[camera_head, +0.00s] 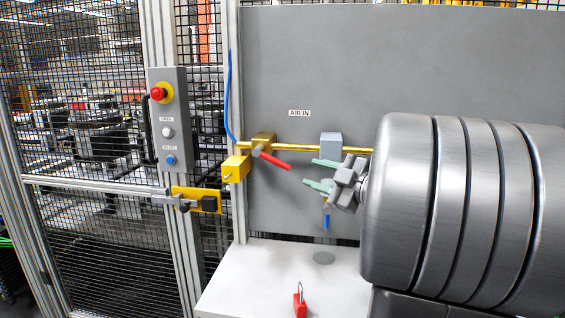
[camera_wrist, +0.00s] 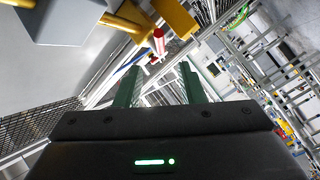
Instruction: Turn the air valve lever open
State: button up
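The air valve (camera_head: 263,140) is a brass body on a yellow pipe under the "AIR IN" label. Its red lever (camera_head: 275,161) slants down to the right, at an angle to the pipe. My gripper (camera_head: 310,172) has two green fingers, apart and empty, pointing left just right of the lever. A gap shows between the fingertips and the lever's end. In the wrist view the red lever (camera_wrist: 159,43) lies beyond the open fingertips of my gripper (camera_wrist: 162,68), roughly in line with the space between them.
A grey block (camera_head: 331,145) sits on the pipe close above my gripper, with a blue part (camera_head: 326,218) below. A yellow block (camera_head: 236,168) is left of the valve. A red padlock (camera_head: 300,302) lies on the white ledge (camera_head: 250,275). A button box (camera_head: 169,120) is on the fence post.

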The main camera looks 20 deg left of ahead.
aim_at(281, 163)
jog(key=x, duration=1.2)
jog(key=shift+w+a, duration=0.15)
jog(key=shift+a, duration=0.1)
jog(key=shift+p, duration=0.35)
grip_shut()
